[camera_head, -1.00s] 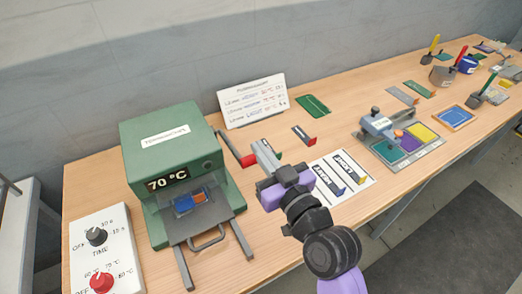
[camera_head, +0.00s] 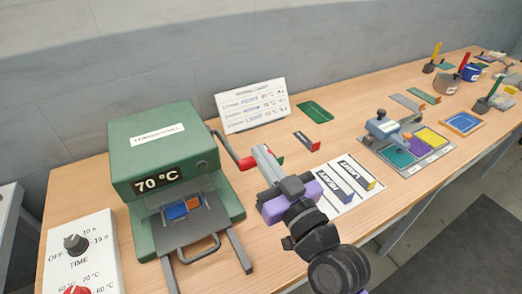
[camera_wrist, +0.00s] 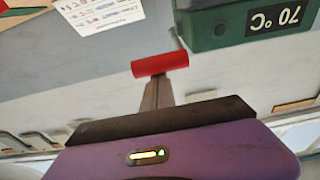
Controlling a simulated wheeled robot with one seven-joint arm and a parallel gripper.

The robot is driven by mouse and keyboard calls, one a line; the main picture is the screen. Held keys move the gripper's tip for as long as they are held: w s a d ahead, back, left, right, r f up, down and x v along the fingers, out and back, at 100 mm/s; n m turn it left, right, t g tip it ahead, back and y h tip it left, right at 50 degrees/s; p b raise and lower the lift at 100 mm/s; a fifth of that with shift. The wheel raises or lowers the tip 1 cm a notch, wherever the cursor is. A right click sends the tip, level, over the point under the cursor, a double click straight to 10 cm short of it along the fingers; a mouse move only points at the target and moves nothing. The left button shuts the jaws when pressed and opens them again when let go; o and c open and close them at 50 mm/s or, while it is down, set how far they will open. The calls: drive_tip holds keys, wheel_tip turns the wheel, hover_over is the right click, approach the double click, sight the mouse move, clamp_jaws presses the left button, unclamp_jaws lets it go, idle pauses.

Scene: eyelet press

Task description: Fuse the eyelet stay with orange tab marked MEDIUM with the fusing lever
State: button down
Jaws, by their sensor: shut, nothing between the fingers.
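The green press (camera_head: 160,150) stands at the left with a 70 °C display. A blue piece (camera_head: 176,211) with an orange part (camera_head: 195,202) lies in its front opening; any marking on it is too small to read. The fusing lever's red handle (camera_head: 247,163) sticks out at the press's right side and also shows in the wrist view (camera_wrist: 160,64). My gripper (camera_head: 262,152) is shut and empty, its tips close beside the red handle. In the wrist view the fingers (camera_wrist: 157,92) point at the handle; whether they touch it, I cannot tell.
A dial box (camera_head: 80,255) stands front left. A chart (camera_head: 250,106) stands at the back. A clamp fixture (camera_head: 385,128) with coloured patches is at the right.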

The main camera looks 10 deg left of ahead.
drive_tip(key=shift+f, duration=0.15)
drive_tip(key=r+p, duration=0.2)
drive_tip(key=r, duration=0.1)
drive_tip(key=r+p, duration=0.1)
drive_tip(key=shift+w+a+r, duration=0.25)
drive_tip(key=shift+w+r, duration=0.1)
drive_tip(key=shift+w, duration=0.05)
drive_tip(key=b+v, duration=0.2)
drive_tip(key=v, duration=0.8)
drive_tip(key=shift+b, duration=0.35)
drive_tip(key=s+d+f+m+t+h, duration=0.35)
drive_tip(key=s+d+f+h, duration=0.3)
drive_tip(key=s+d, duration=0.6)
drive_tip(key=s+d+f+m+g+h, duration=0.1)
drive_tip(key=s+d+f+g+h, duration=0.1)
drive_tip(key=s, duration=0.7)
drive_tip(key=s+d+f+m+g+h, duration=0.2)
drive_tip(key=s+d+f+g, duration=0.1)
drive_tip(key=s+d+f, duration=0.2)
drive_tip(key=s+f, duration=0.2)
drive_tip(key=s, duration=0.2)
drive_tip(key=shift+s, duration=0.2)
